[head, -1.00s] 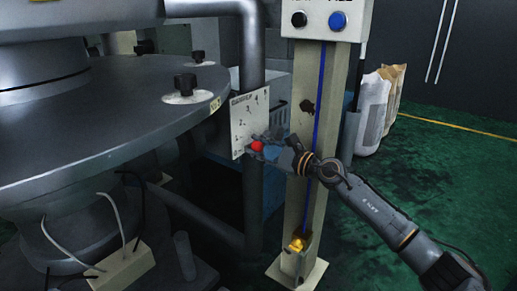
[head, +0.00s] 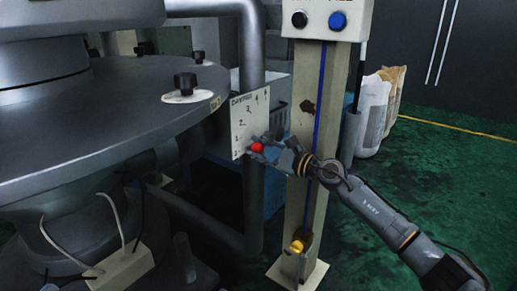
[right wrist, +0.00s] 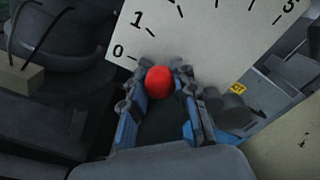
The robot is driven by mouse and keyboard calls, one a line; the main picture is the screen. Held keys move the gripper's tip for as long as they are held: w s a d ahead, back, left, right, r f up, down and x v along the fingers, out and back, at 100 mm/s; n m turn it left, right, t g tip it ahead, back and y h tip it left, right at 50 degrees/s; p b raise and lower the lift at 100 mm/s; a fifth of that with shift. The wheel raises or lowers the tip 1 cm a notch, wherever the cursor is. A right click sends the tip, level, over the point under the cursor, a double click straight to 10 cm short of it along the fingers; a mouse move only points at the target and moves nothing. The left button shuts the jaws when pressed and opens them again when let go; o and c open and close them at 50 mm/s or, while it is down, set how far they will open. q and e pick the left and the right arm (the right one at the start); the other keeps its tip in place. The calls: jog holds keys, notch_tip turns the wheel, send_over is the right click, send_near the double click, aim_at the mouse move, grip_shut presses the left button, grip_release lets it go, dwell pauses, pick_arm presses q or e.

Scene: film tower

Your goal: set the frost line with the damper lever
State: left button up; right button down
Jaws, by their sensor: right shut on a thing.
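The damper plate (head: 243,118) is a white panel with a numbered scale, fixed by the grey pipe beside the big round machine. The damper lever's red knob (head: 257,148) is at the plate's lower edge, near the 0 end. My right gripper (head: 262,147) reaches in from the right and is shut on the red knob. In the right wrist view the knob (right wrist: 160,82) sits between the two fingers, with the 0 and 1 marks of the plate (right wrist: 180,30) just above and left. The lever's shaft is hidden. My left gripper is not in view.
A beige post (head: 307,130) with a button box (head: 322,20) on top stands right behind my right arm. The round grey machine top (head: 100,120) fills the left. Pale sacks (head: 372,112) stand on the green floor (head: 440,170), which is open at the right.

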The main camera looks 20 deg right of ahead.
jog(key=shift+s+a+f, duration=0.1)
jog(key=shift+a+f, duration=0.1)
jog(key=shift+f, duration=0.45)
jog(key=c, duration=1.2)
grip_release()
jog(key=shift+o, duration=0.7)
jog(key=shift+d+r, duration=0.15)
jog(key=v, duration=1.2)
jog(key=shift+r, duration=0.15)
